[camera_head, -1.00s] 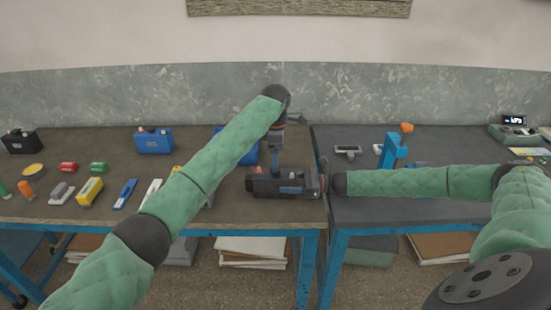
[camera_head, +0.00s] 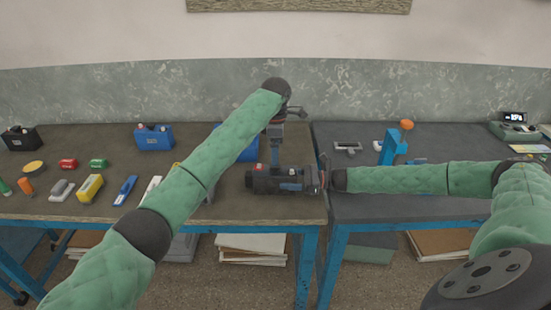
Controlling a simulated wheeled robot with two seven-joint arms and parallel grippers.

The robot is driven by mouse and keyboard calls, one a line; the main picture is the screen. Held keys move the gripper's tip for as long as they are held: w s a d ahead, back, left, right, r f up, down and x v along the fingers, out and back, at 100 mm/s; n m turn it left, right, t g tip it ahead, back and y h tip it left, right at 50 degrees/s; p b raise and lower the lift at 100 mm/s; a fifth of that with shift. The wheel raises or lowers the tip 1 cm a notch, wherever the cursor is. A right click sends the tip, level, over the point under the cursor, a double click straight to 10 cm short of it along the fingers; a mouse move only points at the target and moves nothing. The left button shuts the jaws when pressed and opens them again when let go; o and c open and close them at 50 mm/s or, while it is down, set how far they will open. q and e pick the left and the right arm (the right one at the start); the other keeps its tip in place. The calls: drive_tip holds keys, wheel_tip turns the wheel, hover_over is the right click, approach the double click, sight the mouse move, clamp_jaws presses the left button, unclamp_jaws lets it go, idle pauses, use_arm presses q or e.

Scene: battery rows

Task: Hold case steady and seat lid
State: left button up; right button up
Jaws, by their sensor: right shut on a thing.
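A dark case (camera_head: 262,182) lies near the front right corner of the left bench, with a small red mark on its top left. My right gripper (camera_head: 311,180) comes in level from the right and is shut on the case's right end. My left gripper (camera_head: 276,152) points down over the middle of the case, and its tips are too small and dark to read. I cannot tell whether it touches the case. I cannot pick out a separate lid; my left gripper and arm cover part of this area.
A blue case (camera_head: 155,138) and a black case (camera_head: 21,139) stand at the back left. Several small coloured items, such as a yellow block (camera_head: 89,188), lie in front. A blue stand (camera_head: 391,148) with an orange knob is on the right bench, behind my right forearm.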

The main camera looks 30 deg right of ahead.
drive_tip(key=o, duration=1.2)
drive_tip(key=shift+o, duration=0.2)
drive_tip(key=shift+s+d, duration=0.1)
drive_tip(key=shift+d, duration=0.05)
drive_tip(key=shift+v, duration=3.6)
